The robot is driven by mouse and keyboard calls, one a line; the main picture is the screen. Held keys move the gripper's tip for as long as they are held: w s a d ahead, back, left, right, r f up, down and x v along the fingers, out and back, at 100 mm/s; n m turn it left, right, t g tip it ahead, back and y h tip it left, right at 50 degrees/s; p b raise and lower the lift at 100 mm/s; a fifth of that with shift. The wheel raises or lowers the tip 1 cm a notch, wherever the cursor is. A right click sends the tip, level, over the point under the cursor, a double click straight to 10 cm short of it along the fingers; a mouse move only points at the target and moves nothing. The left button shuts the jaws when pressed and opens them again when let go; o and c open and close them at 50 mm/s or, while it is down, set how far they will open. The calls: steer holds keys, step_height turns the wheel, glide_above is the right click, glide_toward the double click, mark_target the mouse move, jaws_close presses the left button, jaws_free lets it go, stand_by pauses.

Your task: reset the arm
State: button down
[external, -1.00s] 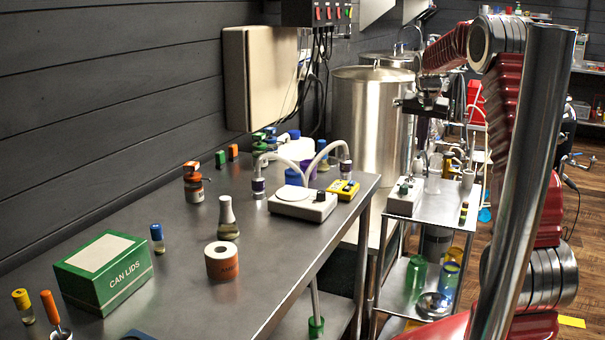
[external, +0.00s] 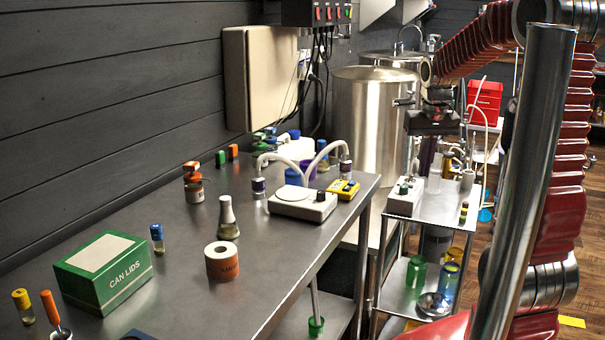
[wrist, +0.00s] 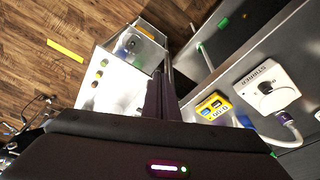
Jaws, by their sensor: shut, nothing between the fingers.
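My gripper (external: 427,155) hangs from my red arm above the small steel cart, pointing down. In the wrist view my gripper (wrist: 160,80) shows as two dark fingers side by side, shut, with nothing between them. Nothing is seen touching the fingers.
The steel bench (external: 270,265) at left bears a green CAN LIDS box (external: 103,275), a tape roll (external: 222,262), a white stirrer (external: 302,203) and several bottles. The steel cart (external: 440,225) holds another white device (external: 405,197) and glassware. A tall steel tank (external: 372,125) stands behind.

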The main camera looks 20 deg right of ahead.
steer(key=s+a+r+n+t, duration=0.1)
steer(key=s+a+r, duration=0.1)
steer(key=s+a, duration=0.3)
steer(key=s+a+r+n+t, duration=0.2)
steer(key=s+a, duration=0.4)
steer(key=s, duration=0.7)
steer(key=shift+r+n+t+y, duration=0.3)
steer(key=shift+r+y, duration=0.1)
steer(key=shift+r, duration=0.25)
steer(key=w+d+f+m+g, duration=0.1)
steer(key=w+d+f+m, duration=0.15)
steer(key=w+d, duration=0.55)
steer(key=w+d+f+m+g+h, duration=0.1)
steer(key=w+d+f+m, duration=0.2)
steer(key=w, duration=0.9)
steer(key=w+d+f+m+g, duration=0.1)
steer(key=w+d+f, duration=0.2)
steer(key=w+d, duration=0.55)
steer(key=w+d+r+m, duration=0.1)
steer(key=w+r+m, duration=0.1)
steer(key=w, duration=0.6)
steer(key=shift+w+d+r+t, duration=0.3)
steer(key=shift+d+r, duration=0.1)
steer(key=shift+r, duration=0.5)
